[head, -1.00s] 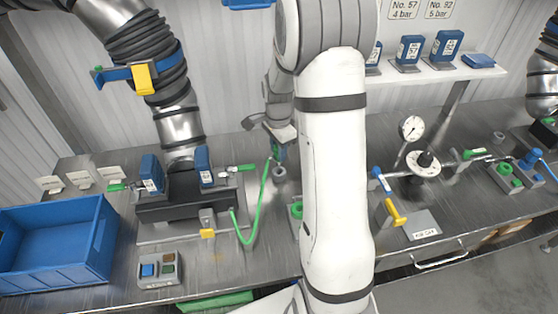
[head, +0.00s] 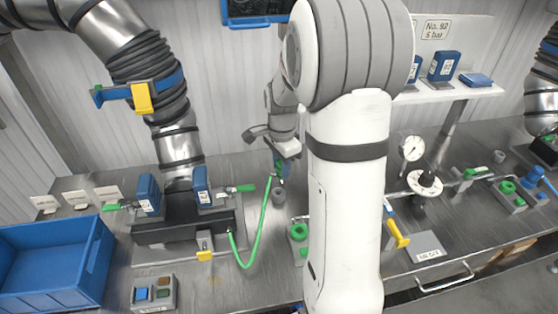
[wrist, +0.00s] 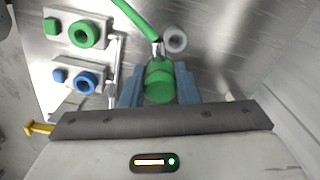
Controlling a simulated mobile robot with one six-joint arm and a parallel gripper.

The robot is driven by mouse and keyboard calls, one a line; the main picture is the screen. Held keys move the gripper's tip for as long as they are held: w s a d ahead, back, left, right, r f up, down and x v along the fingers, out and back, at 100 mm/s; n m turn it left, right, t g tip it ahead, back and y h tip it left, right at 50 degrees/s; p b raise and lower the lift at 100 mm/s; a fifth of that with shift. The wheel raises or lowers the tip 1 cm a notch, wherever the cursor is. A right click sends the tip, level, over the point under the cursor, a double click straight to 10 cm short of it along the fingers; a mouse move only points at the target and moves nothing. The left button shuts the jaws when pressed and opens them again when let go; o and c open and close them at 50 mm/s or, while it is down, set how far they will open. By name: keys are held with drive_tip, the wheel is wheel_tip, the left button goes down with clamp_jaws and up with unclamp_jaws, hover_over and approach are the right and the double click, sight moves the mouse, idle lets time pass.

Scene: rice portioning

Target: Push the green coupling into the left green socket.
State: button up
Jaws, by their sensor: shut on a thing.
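My gripper (head: 281,166) is shut on the green coupling (wrist: 160,82), whose round end shows between the two blue-grey fingers in the wrist view. A green hose (head: 258,232) runs from the coupling to the dark manifold. The gripper holds the coupling above the bench, near a small grey ring (head: 278,196), which also shows in the wrist view (wrist: 175,40). The left green socket (head: 299,231) is a green ring on a grey block, partly hidden by my arm in the head view. In the wrist view the socket (wrist: 83,33) lies up and left of the coupling, apart from it.
A blue socket (wrist: 85,82) stands beside the green one. The dark manifold (head: 185,222) with blue valves and a button box (head: 153,293) are at left, by a blue crate (head: 50,255). A gauge (head: 412,148), a yellow-handled valve (head: 397,234) and another green socket (head: 507,187) are at right.

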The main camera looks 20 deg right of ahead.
drive_tip(key=s+f+b, duration=0.2)
drive_tip(key=s, duration=1.1)
drive_tip(key=shift+s+a+b, duration=0.2)
drive_tip(key=shift+a+b, duration=0.1)
drive_tip(key=shift+f, duration=0.15)
drive_tip(key=shift+f+b, duration=0.35)
drive_tip(key=shift+b, duration=0.1)
drive_tip(key=shift+f+b, duration=2)
drive_tip(key=shift+f, duration=0.5)
idle(1.9)
drive_tip(key=o, duration=1.6)
drive_tip(key=shift+r, duration=0.1)
